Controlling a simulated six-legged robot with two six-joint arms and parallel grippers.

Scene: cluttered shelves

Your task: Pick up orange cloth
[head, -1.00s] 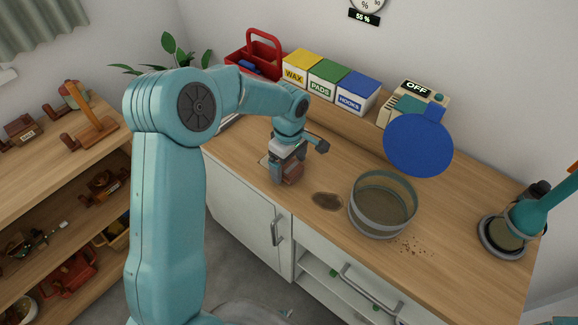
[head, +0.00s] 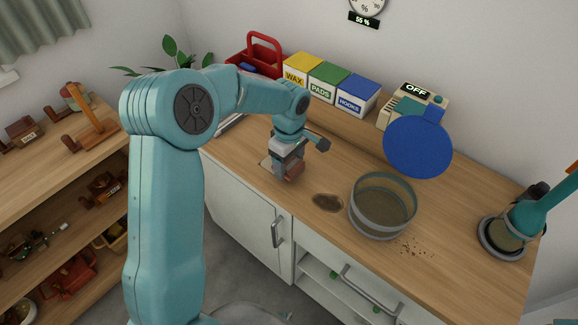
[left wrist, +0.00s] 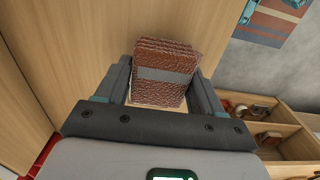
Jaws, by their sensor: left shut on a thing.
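The folded cloth (head: 293,171) is reddish brown-orange and sits between the fingers of my left gripper (head: 285,165) over the left part of the wooden counter. In the left wrist view the cloth (left wrist: 165,73) shows as a thick layered stack with a grey band. The gripper's two fingers (left wrist: 160,92) are shut on its two sides. In the head view the gripper hides part of the cloth. A small pale square (head: 266,163) lies on the counter at its left. I cannot tell exactly how far the cloth is above the counter.
A glass bowl (head: 382,228) and a dark stain (head: 327,203) are right of the gripper. Yellow (head: 301,70), green (head: 327,82) and blue (head: 357,95) boxes line the back. A blue disc (head: 418,146) hangs over the counter. Shelves (head: 60,211) stand at left.

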